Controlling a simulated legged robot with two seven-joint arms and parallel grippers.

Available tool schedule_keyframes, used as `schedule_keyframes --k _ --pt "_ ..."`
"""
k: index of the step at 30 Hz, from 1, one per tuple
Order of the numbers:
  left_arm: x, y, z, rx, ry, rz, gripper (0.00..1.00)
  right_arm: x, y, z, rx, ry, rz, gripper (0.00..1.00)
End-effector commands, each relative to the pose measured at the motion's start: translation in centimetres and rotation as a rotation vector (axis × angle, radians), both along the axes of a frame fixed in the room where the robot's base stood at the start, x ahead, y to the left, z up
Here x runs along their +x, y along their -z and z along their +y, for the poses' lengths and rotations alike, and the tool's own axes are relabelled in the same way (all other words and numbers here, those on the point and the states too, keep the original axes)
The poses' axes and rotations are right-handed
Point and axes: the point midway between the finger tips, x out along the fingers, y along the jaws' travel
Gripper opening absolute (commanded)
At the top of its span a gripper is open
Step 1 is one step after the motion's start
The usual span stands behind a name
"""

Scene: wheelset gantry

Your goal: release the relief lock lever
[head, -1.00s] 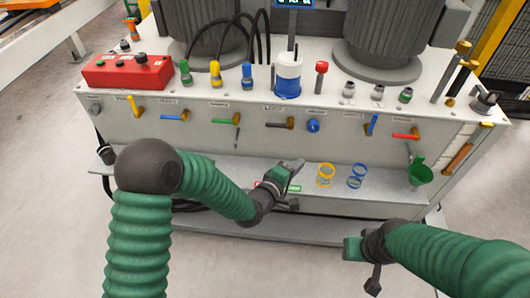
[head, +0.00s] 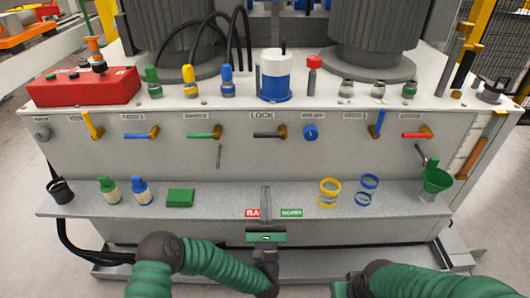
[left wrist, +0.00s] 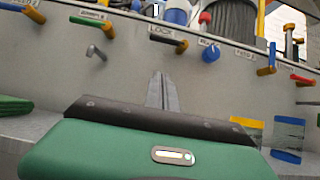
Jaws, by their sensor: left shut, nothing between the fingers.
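The lock lever (head: 268,134) has a black handle and an orange-brown hub. It lies level on the front panel under the LOCK label, handle pointing left. In the left wrist view it shows above the fingers (left wrist: 168,41). My left gripper (head: 266,190) is shut and empty, over the shelf below the lever, fingers pointing at the panel. A clear gap lies between fingertips and lever. In the left wrist view the closed fingers (left wrist: 162,78) stand below the lever. My right gripper (head: 350,286) is at the bottom edge, mostly cut off; its fingers are not clear.
Yellow (head: 92,125), blue (head: 140,134), green (head: 205,133) and red (head: 416,133) levers line the panel, with a blue knob (head: 310,133). The shelf (head: 225,205) holds bottles, a green block (head: 181,197), coloured rings and a green funnel (head: 436,181).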

Motion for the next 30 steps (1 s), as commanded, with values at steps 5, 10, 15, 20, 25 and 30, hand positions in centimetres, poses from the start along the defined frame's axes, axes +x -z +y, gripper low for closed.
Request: schedule_keyframes --k 5,10,15,20,25,30 --pt "1.7 -0.9 0.0 0.002 -0.002 -0.005 0.00 0.0 1.1 0.0 0.000 0.000 0.000 0.36" --pt "4.7 -2.8 0.0 0.002 -0.003 -0.007 0.00 0.0 2.7 0.0 0.000 0.000 0.000 0.36" --pt "7.8 -4.8 0.0 0.002 -0.003 -0.005 0.00 0.0 4.4 0.0 0.000 0.000 0.000 0.36" --pt "8.7 -7.6 0.0 0.002 0.000 -0.004 0.00 0.0 5.6 0.0 0.000 0.000 0.001 0.36" --pt "9.0 -9.1 0.0 0.003 -0.001 0.000 0.00 0.0 6.0 0.0 0.000 0.000 0.000 0.36" --pt "9.0 -9.5 0.0 0.003 -0.001 0.000 0.00 0.0 5.9 0.0 0.000 0.000 0.000 0.36"
